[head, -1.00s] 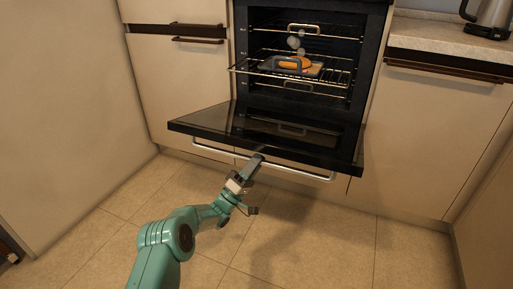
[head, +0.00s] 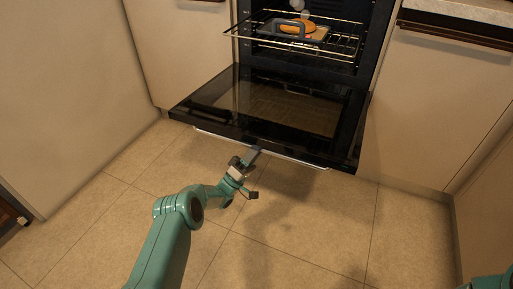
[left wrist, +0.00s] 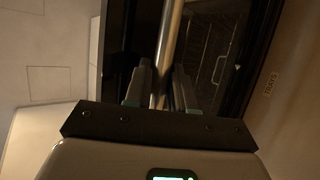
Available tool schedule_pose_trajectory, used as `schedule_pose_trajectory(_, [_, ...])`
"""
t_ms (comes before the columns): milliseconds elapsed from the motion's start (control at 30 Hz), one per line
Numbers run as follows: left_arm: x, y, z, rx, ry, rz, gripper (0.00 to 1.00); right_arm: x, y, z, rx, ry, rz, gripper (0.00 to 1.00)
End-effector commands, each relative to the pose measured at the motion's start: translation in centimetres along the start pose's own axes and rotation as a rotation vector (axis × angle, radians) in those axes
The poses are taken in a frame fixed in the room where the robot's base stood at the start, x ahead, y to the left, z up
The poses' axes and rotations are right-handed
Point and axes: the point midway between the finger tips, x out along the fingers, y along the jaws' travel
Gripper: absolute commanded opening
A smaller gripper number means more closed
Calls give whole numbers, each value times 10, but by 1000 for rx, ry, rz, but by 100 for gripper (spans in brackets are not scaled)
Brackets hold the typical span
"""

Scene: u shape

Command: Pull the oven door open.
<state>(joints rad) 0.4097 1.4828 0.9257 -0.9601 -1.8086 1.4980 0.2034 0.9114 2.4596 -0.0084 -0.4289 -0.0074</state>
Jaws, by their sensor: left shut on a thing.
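The oven door (head: 275,107) is dark glass with a black frame. In the head view it is swung down and looks roughly level, in front of the oven cavity. Its silver bar handle (head: 296,159) runs along the front edge. My left gripper (head: 254,153) is at the middle of that bar. In the left wrist view the handle (left wrist: 170,45) passes between the two fingers of my left gripper (left wrist: 161,80), which is shut on it. My right gripper is not in view; only a teal piece of my arm shows at the lower right corner.
Inside the oven a wire rack (head: 272,36) sticks out, holding a tray with an orange food item (head: 300,26). Cream cabinets (head: 435,105) flank the oven. The tiled floor (head: 300,230) below the door is clear.

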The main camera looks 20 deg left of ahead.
Motion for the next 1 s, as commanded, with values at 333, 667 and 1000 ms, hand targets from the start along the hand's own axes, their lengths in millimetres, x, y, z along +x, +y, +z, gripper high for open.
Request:
schedule_pose_trajectory(333, [3, -5, -2, 3, 3, -22, 45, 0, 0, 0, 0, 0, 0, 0])
schedule_pose_trajectory(667, [-18, -6, -2, 1, 3, -25, 45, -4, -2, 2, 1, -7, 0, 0])
schedule_pose_trajectory(1000, [-109, -4, -2, 3, 6, -24, 45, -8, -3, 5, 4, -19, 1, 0])
